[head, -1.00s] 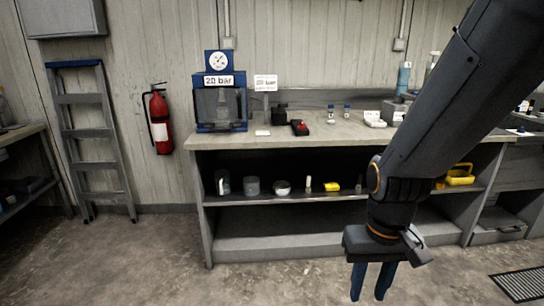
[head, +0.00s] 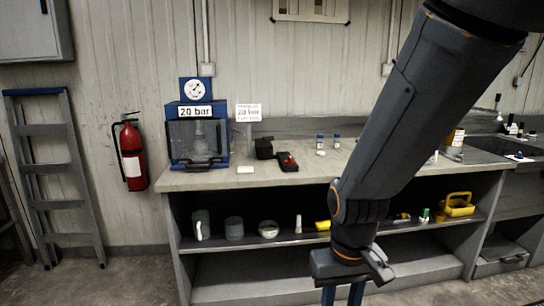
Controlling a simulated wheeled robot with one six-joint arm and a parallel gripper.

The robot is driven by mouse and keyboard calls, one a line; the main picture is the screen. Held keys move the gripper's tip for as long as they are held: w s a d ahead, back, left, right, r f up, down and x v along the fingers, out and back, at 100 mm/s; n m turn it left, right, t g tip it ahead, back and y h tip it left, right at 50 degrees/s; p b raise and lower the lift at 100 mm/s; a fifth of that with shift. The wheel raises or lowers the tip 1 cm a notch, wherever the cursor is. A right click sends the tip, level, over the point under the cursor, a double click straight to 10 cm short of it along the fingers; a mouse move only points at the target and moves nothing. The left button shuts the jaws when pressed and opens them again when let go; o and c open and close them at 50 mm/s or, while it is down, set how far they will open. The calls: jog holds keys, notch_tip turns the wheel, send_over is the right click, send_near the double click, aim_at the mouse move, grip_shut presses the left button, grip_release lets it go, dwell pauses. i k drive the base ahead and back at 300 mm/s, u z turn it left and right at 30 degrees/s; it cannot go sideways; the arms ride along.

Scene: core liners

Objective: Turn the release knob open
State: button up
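A blue press-like machine (head: 198,137) with a clear front stands at the left end of the bench. It carries a "20 bar" label (head: 194,112) and a round dial gauge (head: 195,90) on top. I cannot make out the release knob at this size. My gripper (head: 343,296) hangs down in front of the bench, right of the machine and well apart from it. Its blue fingers are cut off by the bottom edge of the picture, so their tips are hidden.
The bench top (head: 225,179) holds a black and red device (head: 287,162), a white block (head: 245,170) and small bottles. Cups and a yellow caddy (head: 458,204) stand on the shelf below. A fire extinguisher (head: 131,155) and ladder (head: 58,170) are at left. Floor in front is clear.

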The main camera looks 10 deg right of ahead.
aim_at(290, 161)
jog(key=u, duration=0.55)
jog(key=i, duration=1)
jog(key=u, duration=0.15)
